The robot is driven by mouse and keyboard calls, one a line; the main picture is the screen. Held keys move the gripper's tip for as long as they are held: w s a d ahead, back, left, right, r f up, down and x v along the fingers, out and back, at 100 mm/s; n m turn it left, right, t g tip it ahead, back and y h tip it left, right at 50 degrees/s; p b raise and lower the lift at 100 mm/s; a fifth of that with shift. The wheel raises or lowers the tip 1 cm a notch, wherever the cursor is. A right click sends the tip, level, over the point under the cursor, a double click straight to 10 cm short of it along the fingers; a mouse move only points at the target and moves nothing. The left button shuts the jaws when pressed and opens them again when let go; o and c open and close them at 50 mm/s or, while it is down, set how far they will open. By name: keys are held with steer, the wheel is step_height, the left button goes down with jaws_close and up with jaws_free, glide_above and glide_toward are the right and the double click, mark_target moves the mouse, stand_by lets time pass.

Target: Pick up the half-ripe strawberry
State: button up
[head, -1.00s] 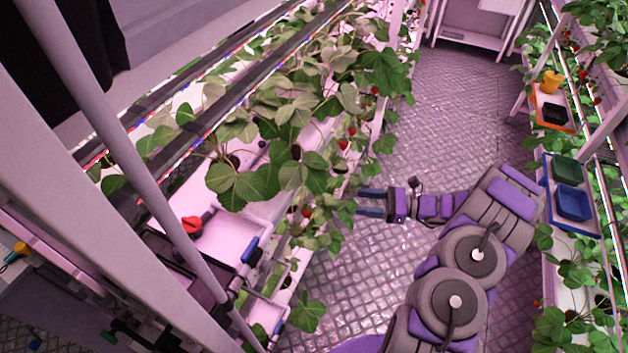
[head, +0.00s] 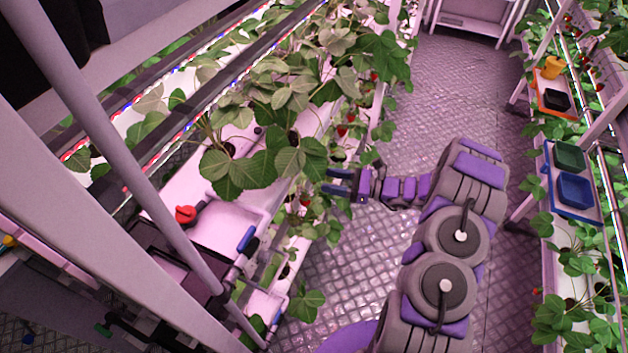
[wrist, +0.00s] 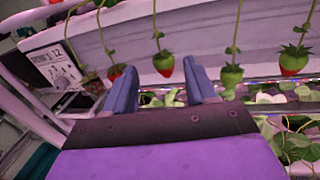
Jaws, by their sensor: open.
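Several strawberries hang on stems in a row in the wrist view. A green-topped berry with a red lower part (wrist: 115,72) hangs just left of the left finger. A mostly green berry (wrist: 231,76) hangs right of the right finger. A green and red berry (wrist: 293,60) is farther right. My gripper (wrist: 159,78) is open and empty; in the head view it (head: 338,181) points left at the plant rack. I cannot tell which berry is meant.
The left plant rack (head: 225,218) has dense leaves (head: 290,160) close to my gripper. The right rack carries a blue bin (head: 575,190) and a green bin (head: 568,156). The aisle floor (head: 440,90) is clear.

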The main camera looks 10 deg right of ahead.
mark_target(314, 176)
steer(key=shift+w+r+b+x, duration=0.15)
steer(key=shift+b+x, duration=0.3)
steer(key=shift+x, duration=1.05)
steer(key=shift+w+r+b+x, duration=0.15)
steer(key=shift+b+x, duration=0.3)
steer(key=shift+x, duration=1.1)
steer(key=shift+s+d, duration=0.1)
steer(key=shift+d, duration=0.1)
steer(key=c, duration=0.6)
